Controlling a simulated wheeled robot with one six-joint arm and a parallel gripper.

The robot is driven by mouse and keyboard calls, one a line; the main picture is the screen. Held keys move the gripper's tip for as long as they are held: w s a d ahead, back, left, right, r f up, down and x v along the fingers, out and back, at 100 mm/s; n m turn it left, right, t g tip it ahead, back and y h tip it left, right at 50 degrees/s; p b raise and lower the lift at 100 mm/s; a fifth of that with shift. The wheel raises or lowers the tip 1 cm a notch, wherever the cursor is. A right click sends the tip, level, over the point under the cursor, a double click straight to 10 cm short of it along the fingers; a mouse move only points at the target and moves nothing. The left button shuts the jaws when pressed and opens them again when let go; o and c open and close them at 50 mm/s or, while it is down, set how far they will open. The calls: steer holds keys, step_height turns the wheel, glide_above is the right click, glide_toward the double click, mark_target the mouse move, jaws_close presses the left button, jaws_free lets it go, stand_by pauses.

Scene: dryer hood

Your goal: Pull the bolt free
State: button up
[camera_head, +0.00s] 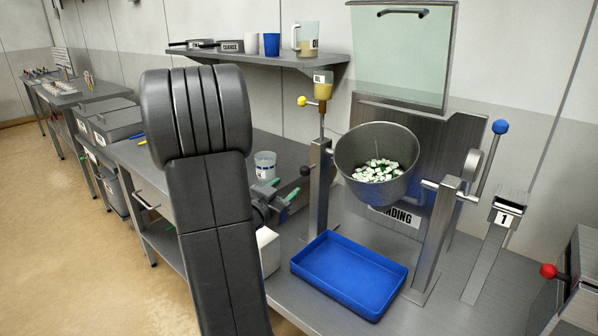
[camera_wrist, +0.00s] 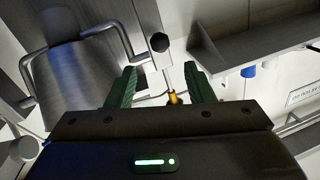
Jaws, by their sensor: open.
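The bolt shows as a black round knob (camera_head: 305,171) on the left post (camera_head: 320,190) of the drum stand. In the wrist view the knob (camera_wrist: 159,43) lies beyond my fingertips, roughly between their lines. The bolt's shaft is not clearly visible. My gripper (camera_head: 284,193) is to the lower left of the knob in the head view, over the bench. In the wrist view its two green fingers (camera_wrist: 162,72) are apart with nothing held, and the knob is not touched. The steel drum (camera_head: 376,150) holds green and white pieces and also fills the left of the wrist view.
A blue tray (camera_head: 350,273) sits under the drum. An oil cup (camera_head: 322,87) and yellow-knobbed lever (camera_head: 302,101) are above the left post. A shelf (camera_head: 260,57) is behind. A blue-knobbed lever (camera_head: 500,127) is at right.

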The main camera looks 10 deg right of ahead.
mark_target(302, 174)
steer(key=p+x, duration=0.1)
steer(key=x, duration=1.1)
